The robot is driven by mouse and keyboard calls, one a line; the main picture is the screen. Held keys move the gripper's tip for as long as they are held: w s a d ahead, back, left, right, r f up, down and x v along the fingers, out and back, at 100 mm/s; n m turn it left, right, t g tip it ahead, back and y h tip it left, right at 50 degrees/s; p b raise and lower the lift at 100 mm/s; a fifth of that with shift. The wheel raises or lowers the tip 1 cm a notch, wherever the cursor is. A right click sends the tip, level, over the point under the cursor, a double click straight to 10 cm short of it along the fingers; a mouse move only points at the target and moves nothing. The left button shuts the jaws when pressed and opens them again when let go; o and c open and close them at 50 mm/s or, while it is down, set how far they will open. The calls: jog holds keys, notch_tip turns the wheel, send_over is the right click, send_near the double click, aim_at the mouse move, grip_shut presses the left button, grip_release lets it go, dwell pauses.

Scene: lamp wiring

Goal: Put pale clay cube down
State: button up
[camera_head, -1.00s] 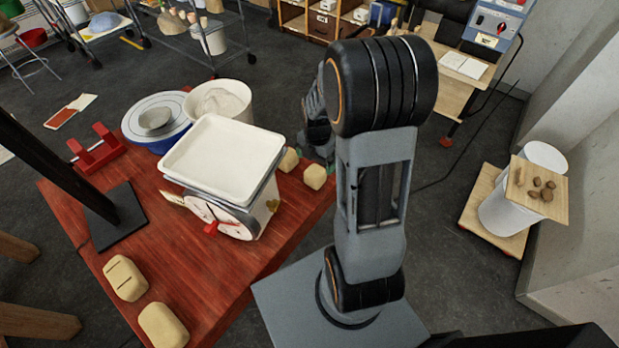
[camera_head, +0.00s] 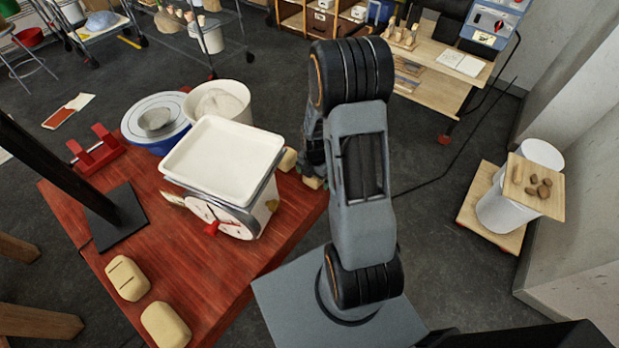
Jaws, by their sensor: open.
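A pale clay cube (camera_head: 313,183) rests on the right edge area of the red table (camera_head: 230,278), mostly covered by my gripper. My gripper (camera_head: 314,174) is open, low over this cube, with its fingers around or just beside it; I cannot tell whether they touch it. A second pale clay cube (camera_head: 288,160) sits just left of the gripper, beside the scale, partly hidden.
A kitchen scale (camera_head: 228,215) with a white tray (camera_head: 222,155) stands close left of the gripper. A white bucket (camera_head: 232,92) and a blue bowl (camera_head: 142,137) stand behind. Two larger clay blocks (camera_head: 127,278) (camera_head: 165,325) lie at front left. The table's front middle is clear.

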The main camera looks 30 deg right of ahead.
jog(key=shift+c, duration=0.4)
jog(key=c, duration=1.2)
jog(key=shift+c, duration=0.8)
jog(key=shift+r, duration=0.1)
